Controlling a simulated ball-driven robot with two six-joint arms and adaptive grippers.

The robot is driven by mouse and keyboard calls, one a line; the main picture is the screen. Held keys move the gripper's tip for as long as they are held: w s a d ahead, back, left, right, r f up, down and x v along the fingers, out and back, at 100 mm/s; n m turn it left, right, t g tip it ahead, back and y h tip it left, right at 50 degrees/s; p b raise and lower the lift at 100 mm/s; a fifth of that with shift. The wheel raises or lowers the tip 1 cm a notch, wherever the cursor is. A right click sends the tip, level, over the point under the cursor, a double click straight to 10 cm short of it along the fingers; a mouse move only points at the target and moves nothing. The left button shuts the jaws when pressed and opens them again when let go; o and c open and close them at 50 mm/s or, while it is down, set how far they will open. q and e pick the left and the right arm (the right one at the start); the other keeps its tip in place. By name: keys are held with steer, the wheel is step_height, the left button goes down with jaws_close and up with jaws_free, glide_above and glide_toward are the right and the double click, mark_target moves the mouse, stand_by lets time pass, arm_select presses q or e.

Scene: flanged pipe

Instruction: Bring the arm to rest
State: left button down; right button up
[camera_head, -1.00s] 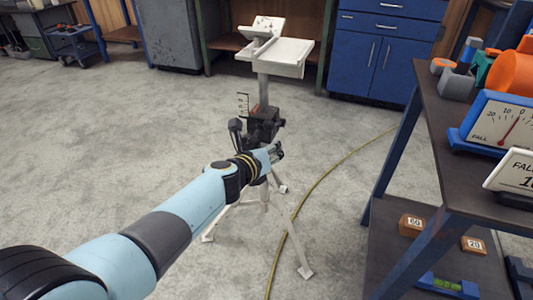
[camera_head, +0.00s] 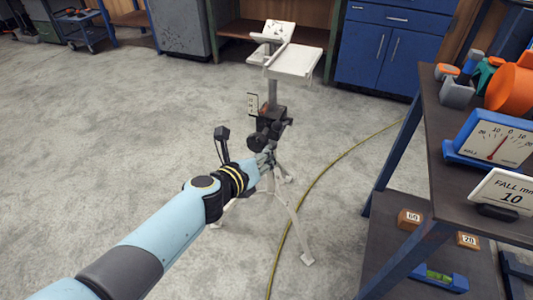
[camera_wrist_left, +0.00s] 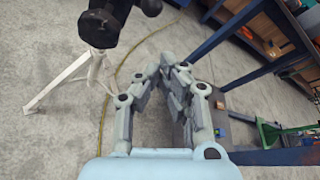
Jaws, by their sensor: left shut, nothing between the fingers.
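My left arm reaches in from the lower left in the head view. Its gripper (camera_head: 266,160) is in front of the tripod stand, and I cannot tell there whether it touches the stand. In the left wrist view the gripper (camera_wrist_left: 168,62) has its fingertips together with nothing between them. The stand (camera_head: 272,108) has a white tray on top, a dark block on its post and white legs. Part of its lower post is hidden behind my gripper. My right gripper does not show.
A dark-topped table (camera_head: 450,190) with blue legs stands at the right. It holds a dial gauge (camera_head: 498,142), a "FALL mm 10" sign (camera_head: 505,192) and an orange pipe (camera_head: 512,87). A yellow hose (camera_head: 322,180) runs along the floor. Blue cabinets (camera_head: 388,48) stand behind. The left floor is clear.

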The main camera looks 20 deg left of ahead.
arm_select(q)
steer(key=s+a+f+m+g+y, duration=0.1)
steer(key=s+a+f+m+g, duration=0.25)
steer(key=s+f+m, duration=0.65)
steer(key=s+a+f+m+g, duration=0.35)
steer(key=s+f, duration=1.05)
steer(key=s, duration=0.5)
steer(key=s+a+f+m+g+y, duration=0.1)
steer(key=s+a+f+m+g, duration=0.2)
steer(key=s+m, duration=0.8)
steer(key=s+a+f+m+g+y, duration=0.2)
steer(key=s+a+f+m, duration=0.1)
steer(key=s+m, duration=0.9)
steer(key=m, duration=0.3)
steer(key=shift+s+a+f+g, duration=0.15)
steer(key=shift+g, duration=0.25)
